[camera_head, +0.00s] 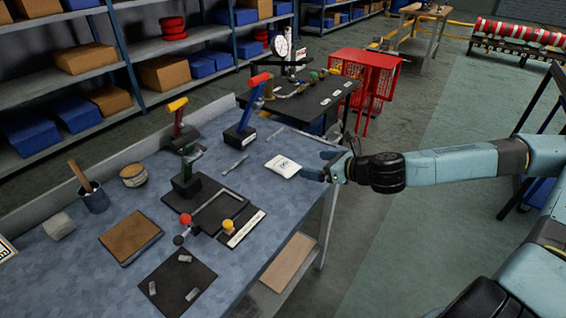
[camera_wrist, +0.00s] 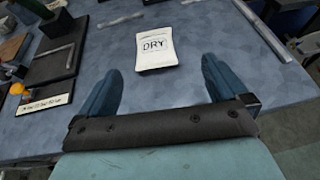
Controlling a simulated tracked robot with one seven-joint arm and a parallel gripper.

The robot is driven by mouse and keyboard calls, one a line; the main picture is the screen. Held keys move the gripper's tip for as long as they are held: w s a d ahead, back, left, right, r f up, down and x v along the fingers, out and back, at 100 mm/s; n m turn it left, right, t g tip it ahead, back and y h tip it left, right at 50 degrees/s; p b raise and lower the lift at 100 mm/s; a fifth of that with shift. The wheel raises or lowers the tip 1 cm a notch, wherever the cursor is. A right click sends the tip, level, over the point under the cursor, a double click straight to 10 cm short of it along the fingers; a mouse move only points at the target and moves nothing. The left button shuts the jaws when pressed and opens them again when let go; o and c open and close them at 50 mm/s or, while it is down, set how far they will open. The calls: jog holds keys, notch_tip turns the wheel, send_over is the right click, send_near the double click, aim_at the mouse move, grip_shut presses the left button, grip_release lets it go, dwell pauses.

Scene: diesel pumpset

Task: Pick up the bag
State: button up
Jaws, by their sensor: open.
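The bag (camera_head: 283,166) is a small white packet lying flat on the blue workbench (camera_head: 100,255) near its right edge. In the wrist view the bag (camera_wrist: 156,50) reads "DRY" and lies just ahead of my gripper's fingers. My gripper (camera_head: 328,166) is at the right of the bag, over the bench edge. In the wrist view my gripper (camera_wrist: 160,85) has its two blue fingers spread apart with nothing between them. The bag sits beyond the fingertips and looks untouched.
A lever tool with an orange handle (camera_head: 246,115) stands behind the bag. A dark fixture board (camera_head: 205,205) lies to its left, with a white label strip (camera_head: 240,229) and small knobs. A thin metal rod (camera_head: 235,164) lies beside the bag. A red cage (camera_head: 368,80) stands behind the bench.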

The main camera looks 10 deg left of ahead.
aim_at(279, 161)
jog(key=x, duration=0.9)
jog(key=s+x, duration=0.1)
jog(key=x, duration=0.3)
jog(key=shift+a, duration=0.65)
jog(key=c, duration=1)
